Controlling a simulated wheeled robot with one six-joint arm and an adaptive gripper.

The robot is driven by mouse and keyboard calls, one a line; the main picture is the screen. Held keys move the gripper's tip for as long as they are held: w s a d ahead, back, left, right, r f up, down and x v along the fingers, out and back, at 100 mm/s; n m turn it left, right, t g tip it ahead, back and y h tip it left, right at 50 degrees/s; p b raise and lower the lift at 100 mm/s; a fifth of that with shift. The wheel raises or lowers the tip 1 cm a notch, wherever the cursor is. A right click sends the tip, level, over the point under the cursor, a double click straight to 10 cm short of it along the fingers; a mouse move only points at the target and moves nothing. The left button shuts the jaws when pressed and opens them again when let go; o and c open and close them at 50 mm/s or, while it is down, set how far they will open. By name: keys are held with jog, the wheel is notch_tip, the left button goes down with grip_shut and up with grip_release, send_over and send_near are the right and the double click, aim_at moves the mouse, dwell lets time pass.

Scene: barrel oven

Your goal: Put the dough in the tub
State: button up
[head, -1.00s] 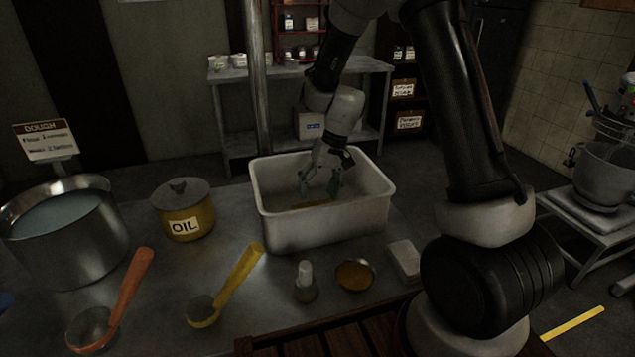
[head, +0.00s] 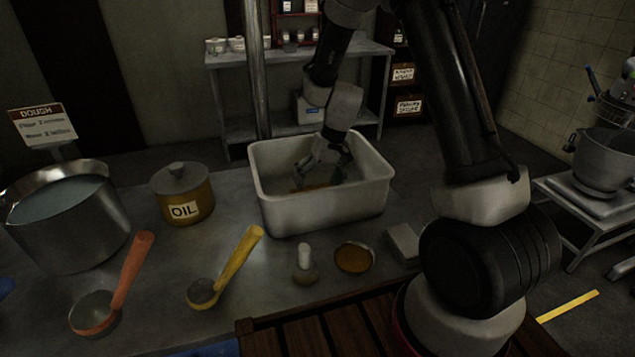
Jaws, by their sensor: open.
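The tub (head: 322,213) is a deep, pale, rectangular container on the grey worktop in the middle of the head view. My gripper (head: 320,174) is open, pointing down inside the tub, with its fingertips below the rim. A flat orange-brown patch (head: 318,187) shows on the tub floor under the fingers, partly hidden by the gripper and the front wall. I cannot tell whether it is dough. No other clear dough shows.
A steel pot (head: 68,222), a yellow oil pot (head: 183,194), an orange ladle (head: 118,285) and a yellow ladle (head: 226,268) stand left of the tub. A mixing bowl (head: 604,158) stands far right.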

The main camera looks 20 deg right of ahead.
jog(key=shift+r, duration=0.1)
jog(key=v, duration=1.2)
jog(key=s+d+r+t+h, duration=0.1)
jog(key=s+d+r, duration=0.2)
jog(key=s+r, duration=0.3)
jog(key=s+d+r+t, duration=0.1)
jog(key=s+d+r, duration=0.2)
jog(key=s+r, duration=0.3)
jog(key=s+d+r+t+h, duration=0.1)
jog(key=s+d, duration=0.1)
jog(key=s, duration=0.5)
jog(key=s+d+r+t+h, duration=0.1)
jog(key=s+d+r, duration=0.1)
jog(key=s, duration=0.5)
jog(key=shift+s+d+r, duration=0.2)
jog(key=shift+s+d, duration=0.2)
jog(key=shift+d, duration=0.1)
